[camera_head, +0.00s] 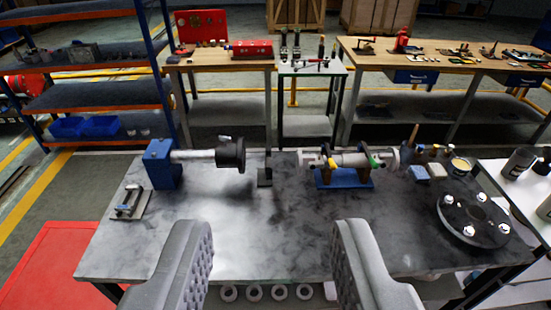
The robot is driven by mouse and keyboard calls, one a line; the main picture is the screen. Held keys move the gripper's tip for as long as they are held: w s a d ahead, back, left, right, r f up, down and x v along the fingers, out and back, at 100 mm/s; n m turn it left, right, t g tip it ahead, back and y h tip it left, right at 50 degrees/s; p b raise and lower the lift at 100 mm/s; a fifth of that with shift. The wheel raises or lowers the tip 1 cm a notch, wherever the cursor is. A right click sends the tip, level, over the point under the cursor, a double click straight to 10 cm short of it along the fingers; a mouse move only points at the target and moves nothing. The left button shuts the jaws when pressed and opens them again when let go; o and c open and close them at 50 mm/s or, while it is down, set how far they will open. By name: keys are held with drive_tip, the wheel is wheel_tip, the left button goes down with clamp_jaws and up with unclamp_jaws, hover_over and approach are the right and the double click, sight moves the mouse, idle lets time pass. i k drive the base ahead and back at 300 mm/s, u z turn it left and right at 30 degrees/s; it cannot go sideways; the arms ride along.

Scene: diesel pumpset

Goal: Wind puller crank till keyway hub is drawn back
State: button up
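A blue block (162,165) stands at the left of a grey worktable (240,245). A pale shaft (195,155) runs right from it and carries a dark round hub (232,154) at its end; no keyway can be made out. Right of centre, a silver cylindrical assembly with yellow and green parts, possibly the puller (350,159), lies on a blue cradle (344,179), apart from the hub. I cannot make out its crank for sure. My gripper (274,235) is open and empty in the foreground, its two ridged fingers wide apart, nearer than the hub and cradle.
A dark upright (264,170) stands between hub and cradle. A bolted dark flange (473,219) lies at right, near small jars. A small fixture on a plate (128,202) sits at left. Several rings show below the front edge. The table's middle front is clear.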

sight(267, 160)
drive_tip(key=i, duration=1.65)
drive_tip(key=u, duration=0.05)
